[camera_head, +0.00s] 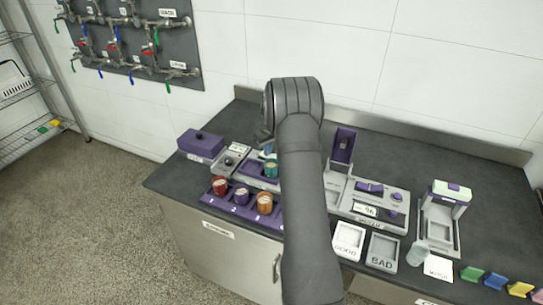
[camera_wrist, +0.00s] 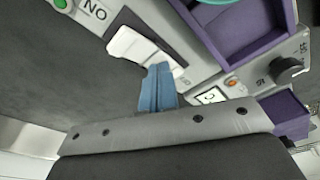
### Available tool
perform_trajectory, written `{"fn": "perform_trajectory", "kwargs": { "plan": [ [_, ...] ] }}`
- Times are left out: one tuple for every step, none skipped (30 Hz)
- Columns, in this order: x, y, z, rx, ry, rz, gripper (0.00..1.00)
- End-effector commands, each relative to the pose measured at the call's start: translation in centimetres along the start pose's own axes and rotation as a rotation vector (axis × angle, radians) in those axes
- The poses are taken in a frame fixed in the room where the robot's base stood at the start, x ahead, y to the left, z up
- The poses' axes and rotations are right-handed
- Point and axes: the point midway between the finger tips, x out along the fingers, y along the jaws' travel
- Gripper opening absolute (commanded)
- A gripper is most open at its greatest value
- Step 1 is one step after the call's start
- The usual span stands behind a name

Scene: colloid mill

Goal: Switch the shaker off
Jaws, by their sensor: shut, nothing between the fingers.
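The shaker shows in the wrist view as a grey panel with a white rocker switch (camera_wrist: 135,46), a green lamp (camera_wrist: 61,4) by an "ON" label (camera_wrist: 94,10), and a purple tray (camera_wrist: 240,35). My gripper (camera_wrist: 158,70) has its blue fingers together, empty, with the tips at the rocker end away from the "ON" label. I cannot tell whether they touch it. The lettering beside the tips is partly hidden. In the head view the shaker (camera_head: 256,168) is partly behind my arm, and my gripper is mostly hidden there.
A grey panel with a black knob (camera_wrist: 288,66), a small display (camera_wrist: 210,96) and an orange lamp (camera_wrist: 231,81) lies close right of the fingers. In the head view, a purple rack (camera_head: 240,209) holds several jars in front. A purple box (camera_head: 200,143) stands at left.

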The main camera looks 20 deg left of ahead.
Motion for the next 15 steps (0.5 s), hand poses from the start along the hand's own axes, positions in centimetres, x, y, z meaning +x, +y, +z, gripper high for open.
{"fn": "perform_trajectory", "kwargs": {
  "plan": [
    [0.0, 0.0, 0.0, 0.000, 0.000, 0.000, 0.00],
    [-0.1, 0.0, 0.0, 0.000, 0.000, 0.000, 0.00],
    [-0.2, 0.0, -0.1, 0.000, 0.001, 0.000, 0.00],
    [-0.4, 0.0, -0.1, 0.000, 0.001, 0.000, 0.00],
    [-0.6, 0.0, -0.1, 0.000, 0.001, 0.001, 0.00],
    [-0.9, 0.0, -0.2, 0.000, 0.001, 0.000, 0.00],
    [-1.1, 0.0, -0.2, 0.000, 0.000, 0.000, 0.00],
    [-1.4, 0.0, -0.2, 0.000, 0.000, 0.000, 0.00],
    [-1.7, 0.0, -0.3, 0.000, 0.001, 0.000, 0.00],
    [-1.9, 0.0, -0.3, 0.000, 0.001, 0.001, 0.00],
    [-2.2, 0.0, -0.4, 0.000, 0.002, 0.001, 0.00],
    [-2.5, 0.0, -0.4, 0.000, 0.002, 0.001, 0.00],
    [-2.8, 0.0, -0.5, 0.000, 0.002, 0.001, 0.00],
    [-3.0, 0.0, -0.5, 0.000, 0.001, 0.001, 0.00],
    [-3.3, 0.0, -0.5, 0.000, 0.001, 0.000, 0.00]
  ]
}}
